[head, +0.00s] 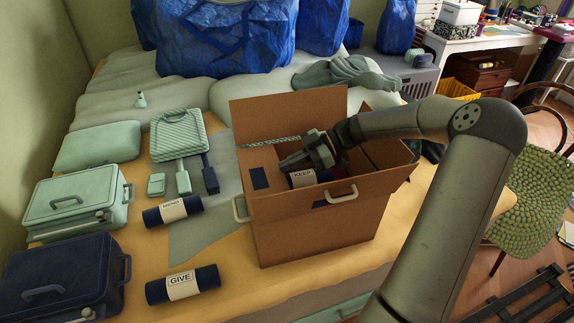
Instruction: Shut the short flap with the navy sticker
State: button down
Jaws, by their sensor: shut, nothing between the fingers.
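A brown cardboard box (320,235) stands open on the bed. Its short flap with the navy sticker (259,178) is on the left end, tilted up and not lying flat over the opening. A long flap (290,115) stands upright at the back. My gripper (286,164) is shut and empty over the box opening, its fingers pointing left toward the short flap. I cannot tell whether they touch it. A navy roll with a KEEP label (305,176) shows just below my gripper, partly hidden by it.
Navy rolls labelled MEND (172,210) and GIVE (183,284) lie left of the box. A mint case (77,200) and a navy case (62,278) stand farther left. Large blue bags (225,38) are behind. A chair (535,195) stands at right.

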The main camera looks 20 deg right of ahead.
jog(key=shift+a, duration=0.1)
jog(key=shift+a+f+b, duration=0.25)
jog(key=shift+a+b, duration=0.3)
jog(key=shift+a, duration=0.15)
jog(key=r+v, duration=0.2)
jog(key=v, duration=0.9)
jog(key=shift+a+r+p, duration=0.15)
jog(key=shift+a+p, duration=0.1)
jog(key=shift+p, duration=0.05)
